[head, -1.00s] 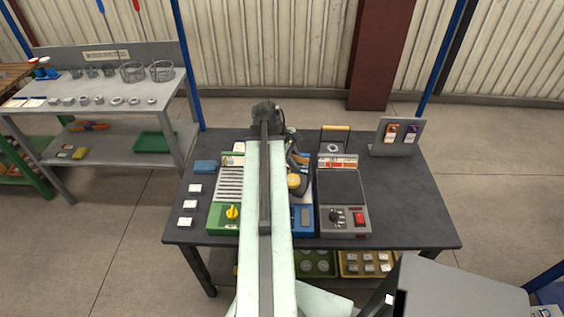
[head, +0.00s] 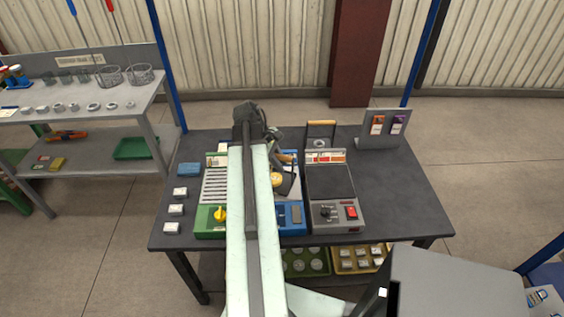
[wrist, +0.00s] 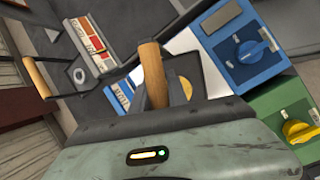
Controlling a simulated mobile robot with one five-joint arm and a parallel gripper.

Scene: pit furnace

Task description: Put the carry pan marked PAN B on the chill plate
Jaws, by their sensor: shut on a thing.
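My gripper (wrist: 153,78) is shut on the wooden handle of a dark carry pan (wrist: 208,75) with a gold round piece (wrist: 180,90) in it. In the head view this pan (head: 290,186) is over the blue unit (head: 291,217), partly hidden by my arm. I cannot tell whether it touches the pale plate under it. The blue unit (wrist: 240,48) has a blue knob and a blue and white sign (wrist: 120,97). A second carry pan (head: 320,142), with an upright wooden handle and a grey ring, stands behind the grey unit. No pan marking is legible.
A green unit (head: 211,222) with a slatted top and yellow knob is left of the blue unit. The grey unit (head: 336,214) with a dark plate is close on its right. A card stand (head: 383,140) is at the back right. The table's right side (head: 400,205) is clear.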

